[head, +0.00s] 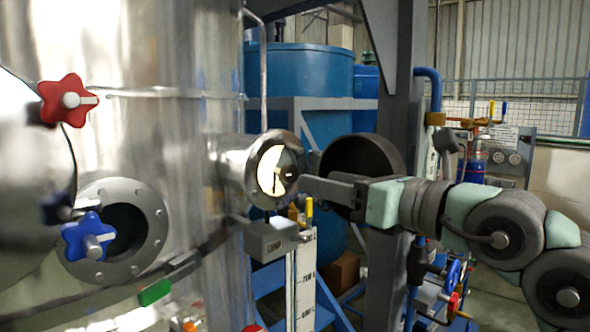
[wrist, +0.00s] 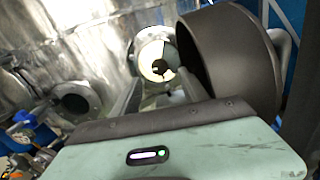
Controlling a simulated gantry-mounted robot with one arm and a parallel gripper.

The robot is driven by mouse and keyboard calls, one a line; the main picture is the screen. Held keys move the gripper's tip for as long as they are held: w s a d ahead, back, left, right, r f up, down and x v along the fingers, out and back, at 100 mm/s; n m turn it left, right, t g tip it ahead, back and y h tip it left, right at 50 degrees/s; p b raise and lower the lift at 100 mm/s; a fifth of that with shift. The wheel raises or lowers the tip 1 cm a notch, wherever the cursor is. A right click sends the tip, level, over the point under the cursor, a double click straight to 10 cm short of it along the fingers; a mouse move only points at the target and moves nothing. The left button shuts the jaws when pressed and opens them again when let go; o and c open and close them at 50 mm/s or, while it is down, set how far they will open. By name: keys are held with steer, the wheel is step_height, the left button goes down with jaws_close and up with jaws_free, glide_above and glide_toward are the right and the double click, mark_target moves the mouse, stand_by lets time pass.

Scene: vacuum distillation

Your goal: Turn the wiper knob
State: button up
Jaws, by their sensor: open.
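The round sight glass (head: 272,170), with a metal rim and a pale lit face, sticks out from the shiny steel vessel. A small dark wiper knob (head: 290,173) shows at its face. In the wrist view the sight glass (wrist: 157,58) lies straight ahead, with the dark knob shape (wrist: 160,67) on it. My gripper (head: 308,174) comes in from the right with its fingers pointing at the glass, close to the knob. In the wrist view my gripper (wrist: 160,88) has its fingers spread apart with nothing between them. I cannot tell whether a finger touches the knob.
A dark round drum-shaped part (head: 362,160) is close beside my gripper; it also fills the right of the wrist view (wrist: 228,50). A grey box (head: 271,239) sits below the glass. A red star knob (head: 68,100) and a blue star knob (head: 88,238) are at the left.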

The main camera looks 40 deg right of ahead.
mark_target(293, 174)
steer(key=w+p, duration=0.2)
steer(key=w, duration=0.4)
steer(key=shift+a+r, duration=0.1)
steer(key=shift+w, duration=0.6)
steer(key=shift+c, duration=0.4)
jaws_close()
